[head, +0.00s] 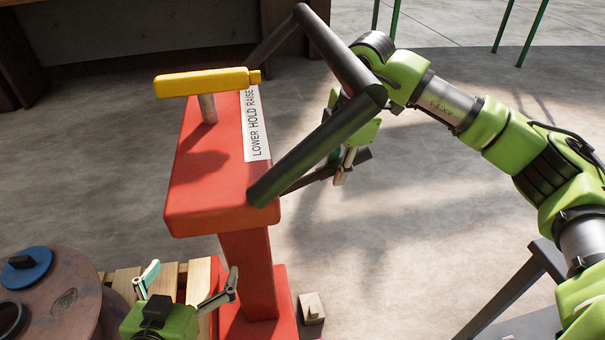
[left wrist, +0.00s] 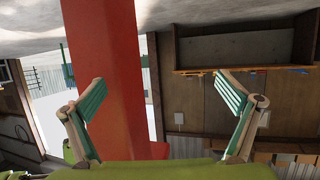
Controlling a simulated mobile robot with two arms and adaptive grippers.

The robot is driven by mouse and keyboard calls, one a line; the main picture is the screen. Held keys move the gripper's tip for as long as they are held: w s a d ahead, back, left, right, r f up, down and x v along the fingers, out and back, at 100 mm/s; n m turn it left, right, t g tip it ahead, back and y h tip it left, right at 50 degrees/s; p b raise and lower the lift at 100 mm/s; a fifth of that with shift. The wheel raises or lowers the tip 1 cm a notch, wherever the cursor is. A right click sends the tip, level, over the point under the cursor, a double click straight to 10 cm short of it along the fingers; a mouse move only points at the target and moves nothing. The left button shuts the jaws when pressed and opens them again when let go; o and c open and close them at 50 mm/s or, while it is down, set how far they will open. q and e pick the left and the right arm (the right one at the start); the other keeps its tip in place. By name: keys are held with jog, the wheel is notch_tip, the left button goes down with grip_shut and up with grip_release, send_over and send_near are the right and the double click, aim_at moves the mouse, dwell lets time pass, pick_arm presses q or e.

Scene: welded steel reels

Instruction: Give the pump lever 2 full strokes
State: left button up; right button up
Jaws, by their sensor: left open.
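A red pump stand (head: 205,205) carries a label reading LOWER HOLD RAISE (head: 255,125). A yellow handle (head: 205,83) stands on a short post on its top. A dark bent bar (head: 325,145) runs from the stand's near right corner up to the right, then back across the far side; it looks like the pump lever. My right gripper (head: 345,165) is beside and partly behind this bar; whether it grips anything is hidden. My left gripper (head: 187,282) is open and empty, low in front of the stand. In the left wrist view, the red column (left wrist: 108,75) passes behind the left finger.
A rusty reel (head: 70,295) with a blue disc (head: 25,268) lies at the lower left, by wooden slats (head: 165,280). A small wooden block (head: 311,307) is on the floor right of the stand's base. The concrete floor at the right is mostly clear.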

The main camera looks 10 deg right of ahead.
pick_arm(q)
jog(key=shift+a, duration=0.15)
pick_arm(e)
jog(key=shift+o, duration=0.3)
jog(key=shift+a, duration=0.1)
pick_arm(q)
jog(key=shift+f, duration=0.1)
pick_arm(e)
jog(key=shift+d, duration=0.2)
